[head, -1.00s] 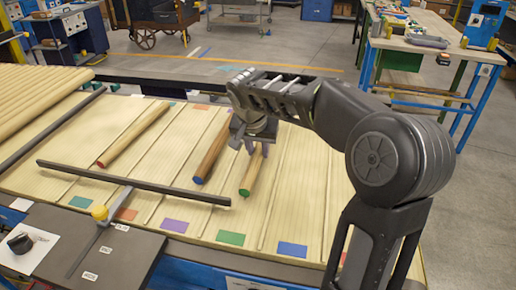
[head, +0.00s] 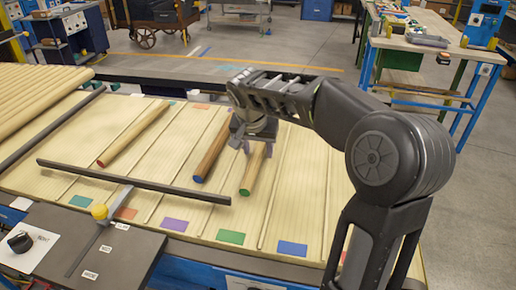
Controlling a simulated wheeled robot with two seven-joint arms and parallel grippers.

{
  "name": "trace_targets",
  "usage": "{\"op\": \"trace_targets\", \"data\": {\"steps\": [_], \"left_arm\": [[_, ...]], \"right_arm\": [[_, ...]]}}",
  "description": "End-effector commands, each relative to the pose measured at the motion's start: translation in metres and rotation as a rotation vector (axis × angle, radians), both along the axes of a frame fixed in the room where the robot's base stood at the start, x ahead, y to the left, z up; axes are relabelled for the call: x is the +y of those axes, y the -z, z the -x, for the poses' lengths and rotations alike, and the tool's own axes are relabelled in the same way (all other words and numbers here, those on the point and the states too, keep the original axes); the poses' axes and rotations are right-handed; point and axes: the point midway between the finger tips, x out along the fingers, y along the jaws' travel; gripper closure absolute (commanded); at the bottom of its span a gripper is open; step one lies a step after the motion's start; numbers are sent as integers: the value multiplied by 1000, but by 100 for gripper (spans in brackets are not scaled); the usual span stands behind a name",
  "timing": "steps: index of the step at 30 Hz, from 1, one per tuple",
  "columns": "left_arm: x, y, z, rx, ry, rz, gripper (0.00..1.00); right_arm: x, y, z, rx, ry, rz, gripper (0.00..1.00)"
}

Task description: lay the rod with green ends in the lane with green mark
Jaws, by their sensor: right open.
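The rod with green ends (head: 252,176) is wooden, and its near end face shows green. It lies lengthwise along the lane with the green mark (head: 230,237), apparently inside it and well behind the mark. My right gripper (head: 257,148) is open, pointing down at the rod's far part, with its fingers beside the rod. The gripper and arm hide the rod's far end. My left gripper is not in view.
A rod with a blue end (head: 212,152) lies just left, and a rod with a red end (head: 134,133) further left. A dark bar (head: 130,180) crosses the left lanes. The lanes with the blue mark (head: 292,249) and red mark look clear of rods.

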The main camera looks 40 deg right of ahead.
Motion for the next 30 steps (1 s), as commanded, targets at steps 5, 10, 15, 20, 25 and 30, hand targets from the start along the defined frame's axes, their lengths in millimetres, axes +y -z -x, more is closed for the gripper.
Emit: {"op": "trace_targets", "data": {"steps": [5,10,15,20,25,30], "left_arm": [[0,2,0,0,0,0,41],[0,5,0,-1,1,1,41],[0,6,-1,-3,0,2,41],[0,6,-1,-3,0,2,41],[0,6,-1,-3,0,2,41],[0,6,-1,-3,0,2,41]], "right_arm": [[6,-19,4,-4,-1,1,51],[16,-50,12,-6,-2,0,51],[27,-83,21,-4,-1,1,51],[34,-104,26,-1,-1,0,51],[36,-112,29,0,0,0,51],[36,-112,29,0,0,0,51]]}}
